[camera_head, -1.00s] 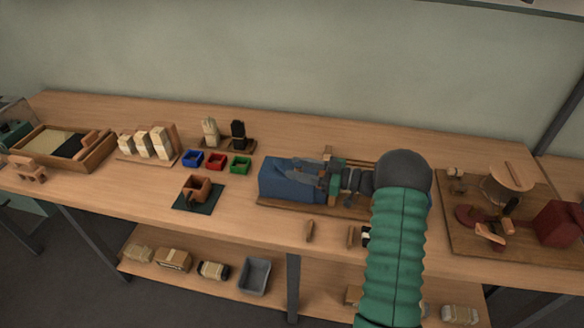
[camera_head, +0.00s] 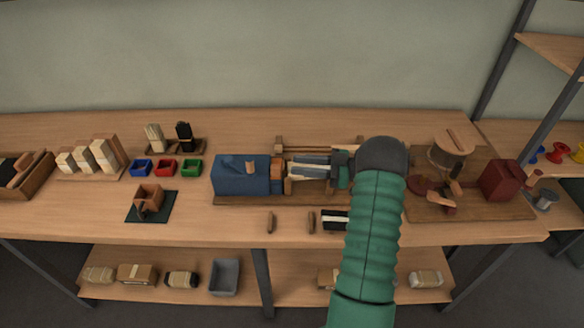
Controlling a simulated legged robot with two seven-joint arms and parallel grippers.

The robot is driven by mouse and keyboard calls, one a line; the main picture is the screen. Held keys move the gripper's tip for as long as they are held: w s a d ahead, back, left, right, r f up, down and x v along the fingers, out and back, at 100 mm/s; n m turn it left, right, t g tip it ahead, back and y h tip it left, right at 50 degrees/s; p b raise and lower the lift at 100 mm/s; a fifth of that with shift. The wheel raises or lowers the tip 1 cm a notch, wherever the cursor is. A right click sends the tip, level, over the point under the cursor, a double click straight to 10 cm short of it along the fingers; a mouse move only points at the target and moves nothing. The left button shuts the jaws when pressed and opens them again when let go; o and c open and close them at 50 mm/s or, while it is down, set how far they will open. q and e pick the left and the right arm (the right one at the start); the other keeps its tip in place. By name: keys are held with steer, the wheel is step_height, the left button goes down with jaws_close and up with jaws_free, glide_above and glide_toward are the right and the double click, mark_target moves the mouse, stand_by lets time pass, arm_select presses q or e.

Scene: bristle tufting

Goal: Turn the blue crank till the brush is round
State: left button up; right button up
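The tufting machine has a blue housing (camera_head: 235,177) on a wooden base at the middle of the table. A small wooden piece sits on its top. I cannot make out a blue crank separately or a brush shape. My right arm (camera_head: 372,220), green with a dark grey wrist, comes up from below and hides the machine's right end. My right gripper (camera_head: 308,167) points left, above the machine just right of the blue housing. Its grey fingers are small here, and whether they hold anything is unclear. My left gripper is out of view.
A dark red block (camera_head: 500,181) stands right on a board. Free table lies in front of the housing.

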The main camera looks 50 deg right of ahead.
steer(key=n+t+h+b, duration=0.1)
steer(key=b, duration=0.1)
steer(key=a+r+n+h+b, duration=0.1)
steer(key=b, duration=0.2)
steer(key=shift+w+n+t+h+b, duration=0.15)
steer(key=shift+n+t+h+b, duration=0.15)
steer(key=shift+n+t+b, duration=0.1)
steer(key=c, duration=0.5)
steer(key=a+n+h+b, duration=0.1)
steer(key=b, duration=0.1)
steer(key=a+n+b, duration=0.1)
steer(key=shift+a+r+n+t+h+b, duration=0.3)
steer(key=shift+r+t+h+b, duration=0.05)
steer(key=shift+t+h, duration=0.05)
jaws_close()
steer(key=s+a+f+n+h+b, duration=0.2)
steer(key=a+f+n+h+b, duration=0.15)
steer(key=a+n+b, duration=0.55)
steer(key=w+d+m+p, duration=0.2)
steer(key=w+p, duration=0.6)
steer(key=w, duration=0.3)
steer(key=shift+r+p, duration=0.3)
steer(key=shift+w, duration=0.15)
